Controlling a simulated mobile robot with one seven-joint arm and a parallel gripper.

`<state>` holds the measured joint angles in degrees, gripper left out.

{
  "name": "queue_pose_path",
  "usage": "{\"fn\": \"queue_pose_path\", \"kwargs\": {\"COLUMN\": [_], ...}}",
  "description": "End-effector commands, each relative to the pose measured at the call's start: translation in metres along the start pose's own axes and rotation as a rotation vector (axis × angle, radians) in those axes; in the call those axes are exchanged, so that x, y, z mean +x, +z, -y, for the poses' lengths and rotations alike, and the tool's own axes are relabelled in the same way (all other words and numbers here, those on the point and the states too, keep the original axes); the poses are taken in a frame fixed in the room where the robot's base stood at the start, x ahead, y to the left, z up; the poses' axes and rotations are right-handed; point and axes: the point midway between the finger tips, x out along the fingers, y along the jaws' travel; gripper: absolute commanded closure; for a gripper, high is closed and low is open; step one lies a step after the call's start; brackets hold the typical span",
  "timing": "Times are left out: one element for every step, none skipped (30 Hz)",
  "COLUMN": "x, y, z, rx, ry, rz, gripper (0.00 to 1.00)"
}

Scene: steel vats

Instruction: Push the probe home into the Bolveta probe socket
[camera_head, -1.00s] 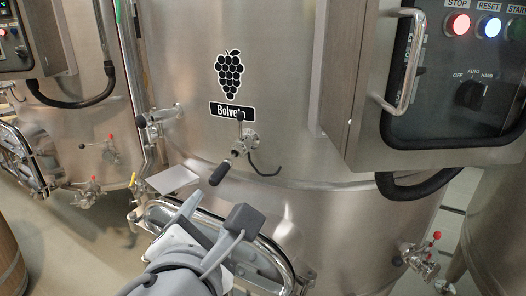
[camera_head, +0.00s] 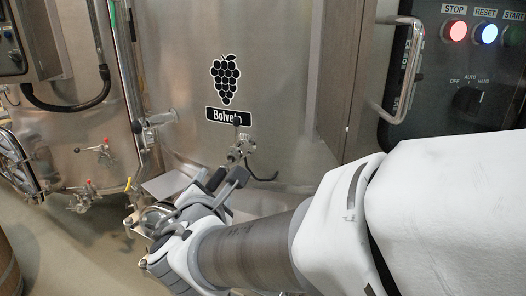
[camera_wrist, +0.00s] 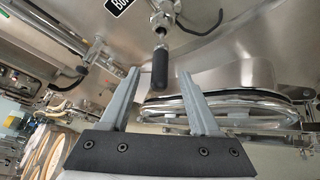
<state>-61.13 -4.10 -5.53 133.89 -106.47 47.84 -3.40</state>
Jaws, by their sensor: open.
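The probe has a black handle (camera_head: 216,179) that sticks out of the Bolveta probe socket (camera_head: 242,148), a steel fitting on the vat below the grape label. In the wrist view the probe handle (camera_wrist: 160,70) hangs from the steel socket fitting (camera_wrist: 163,16) and shows between my fingertips in the picture. My gripper (camera_wrist: 159,74) is open, one finger at each side of the handle in that view, with no visible contact. How deep the handle lies between the fingers I cannot tell. In the head view my gripper (camera_head: 222,190) is just below the socket, partly hidden by my arm.
A control panel (camera_head: 468,85) with lit buttons and a steel handle (camera_head: 404,70) stands at the right. A manway hatch (camera_wrist: 235,108) is close below my gripper. A hooked dark cable (camera_head: 262,174) hangs beside the socket. Another vat with valves is at left.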

Motion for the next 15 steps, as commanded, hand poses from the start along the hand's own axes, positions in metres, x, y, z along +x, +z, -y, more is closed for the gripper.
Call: {"fn": "queue_pose_path", "kwargs": {"x": [0.009, 0.013, 0.018, 0.021, 0.024, 0.027, 0.029, 0.03, 0.032, 0.033, 0.034, 0.034, 0.034, 0.034, 0.034], "y": [0.0, 0.0, 0.0, 0.0, 0.0, 0.0, 0.0, 0.0, 0.0, 0.0, 0.0, 0.0, 0.0, 0.0, 0.0], "z": [0.001, 0.0, 0.0, 0.0, 0.0, 0.0, 0.0, 0.0, 0.0, 0.0, 0.0, 0.0, 0.0, 0.0, 0.0], "rx": [-0.002, -0.002, 0.0, -0.001, -0.001, 0.0, 0.0, 0.0, 0.0, 0.0, 0.0, 0.0, 0.0, 0.0, 0.0], "ry": [-0.003, -0.002, -0.002, -0.002, -0.001, -0.001, -0.001, 0.0, 0.0, 0.0, 0.0, 0.0, 0.0, 0.0, 0.0], "rz": [0.002, 0.002, 0.0, 0.0, 0.001, 0.002, 0.001, 0.001, 0.0, 0.0, 0.0, 0.0, 0.0, 0.0, 0.0], "gripper": [0.37, 0.37, 0.37, 0.37, 0.37, 0.37, 0.37, 0.37, 0.37, 0.37, 0.37, 0.37, 0.37, 0.37, 0.37]}}
